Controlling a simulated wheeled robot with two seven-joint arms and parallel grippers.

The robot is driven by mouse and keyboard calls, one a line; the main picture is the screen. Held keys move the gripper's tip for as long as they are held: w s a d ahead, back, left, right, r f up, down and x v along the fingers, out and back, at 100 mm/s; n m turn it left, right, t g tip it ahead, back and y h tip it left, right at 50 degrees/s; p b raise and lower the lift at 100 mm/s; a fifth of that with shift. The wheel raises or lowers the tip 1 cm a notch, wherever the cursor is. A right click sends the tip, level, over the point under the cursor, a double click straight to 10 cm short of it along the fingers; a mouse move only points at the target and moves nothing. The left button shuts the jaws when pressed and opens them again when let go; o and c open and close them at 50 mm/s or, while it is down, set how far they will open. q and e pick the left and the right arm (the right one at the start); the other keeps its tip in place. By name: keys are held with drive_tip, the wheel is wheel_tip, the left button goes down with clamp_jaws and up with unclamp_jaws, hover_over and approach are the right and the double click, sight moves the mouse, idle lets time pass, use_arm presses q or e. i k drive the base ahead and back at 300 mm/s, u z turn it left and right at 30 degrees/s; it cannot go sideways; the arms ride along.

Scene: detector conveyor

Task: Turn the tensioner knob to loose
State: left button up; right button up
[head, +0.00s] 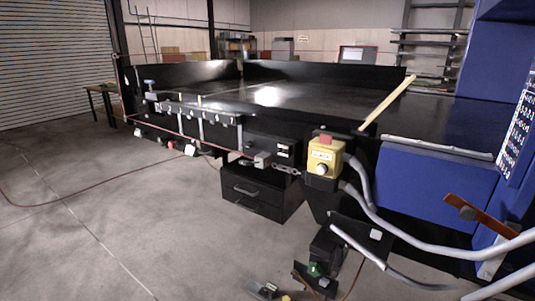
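No part is clearly readable as the tensioner knob. A pale round knob (321,169) is on the front of a yellow box (325,154) at the conveyor's near right corner. An orange lever (482,216) with a dark round hub (467,213) is at the right. No loose or tight marking can be read. Neither of my grippers can be made out in the head view, and nothing is seen touching these parts.
Grey cables (415,243) run from the yellow box to the right. Blue housing (425,187) fills the right side. A black drawer cabinet (262,187) stands under the conveyor. Small dark devices, one with a green part (314,268), are at bottom centre. The left floor is mostly clear.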

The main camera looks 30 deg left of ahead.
sight(249, 145)
drive_tip(key=u, duration=2.15)
drive_tip(key=i, duration=0.5)
drive_tip(key=z, duration=2.1)
